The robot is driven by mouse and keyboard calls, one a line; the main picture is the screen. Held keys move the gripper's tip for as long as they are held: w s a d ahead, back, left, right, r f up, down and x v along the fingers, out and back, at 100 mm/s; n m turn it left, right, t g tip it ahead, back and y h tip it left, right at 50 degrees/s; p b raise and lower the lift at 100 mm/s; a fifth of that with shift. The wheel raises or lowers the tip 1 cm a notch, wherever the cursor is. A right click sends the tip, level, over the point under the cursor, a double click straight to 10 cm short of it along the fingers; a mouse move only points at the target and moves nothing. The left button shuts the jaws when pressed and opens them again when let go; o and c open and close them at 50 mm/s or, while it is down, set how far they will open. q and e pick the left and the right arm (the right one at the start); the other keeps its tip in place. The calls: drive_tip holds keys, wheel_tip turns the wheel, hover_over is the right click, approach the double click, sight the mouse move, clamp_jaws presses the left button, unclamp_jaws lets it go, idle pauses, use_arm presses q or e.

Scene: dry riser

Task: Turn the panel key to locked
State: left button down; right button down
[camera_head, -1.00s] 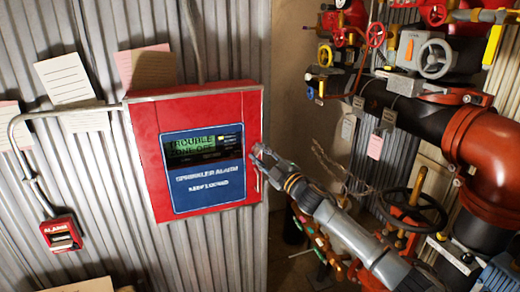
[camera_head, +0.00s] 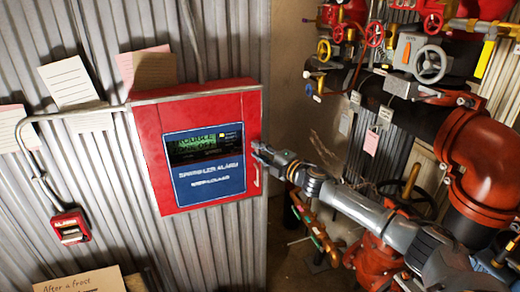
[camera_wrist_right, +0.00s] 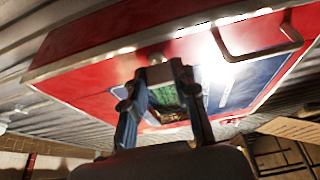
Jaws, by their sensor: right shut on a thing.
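The red alarm panel (camera_head: 145,150) hangs on the corrugated wall, with a blue face plate (camera_head: 209,182) and a green-lit display (camera_head: 205,143). My right gripper (camera_head: 260,151) is at the panel's right edge, level with the display and above the pale door handle (camera_head: 256,178). In the wrist view, my right gripper (camera_wrist_right: 166,74) is closed around a small metal piece (camera_wrist_right: 156,58) at the panel's edge, apparently the panel key. The fingers hide most of it, and its turn position cannot be read. My left gripper is not in view.
A small red alarm box (camera_head: 69,227) with a conduit is at the left. Paper notes (camera_head: 70,80) hang above the panel. Red and black pipes with valve wheels (camera_head: 430,64) fill the right side, behind my arm. A card (camera_head: 80,280) stands below.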

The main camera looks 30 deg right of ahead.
idle(0.3)
drive_tip(key=c, duration=1)
unclamp_jaws()
drive_tip(key=shift+c, duration=0.2)
drive_tip(key=shift+s+f, duration=0.1)
drive_tip(key=shift+s, duration=0.1)
drive_tip(key=s+d, duration=0.1)
drive_tip(key=s, duration=1)
drive_tip(key=shift+s+d, duration=0.2)
drive_tip(key=shift+d, duration=0.2)
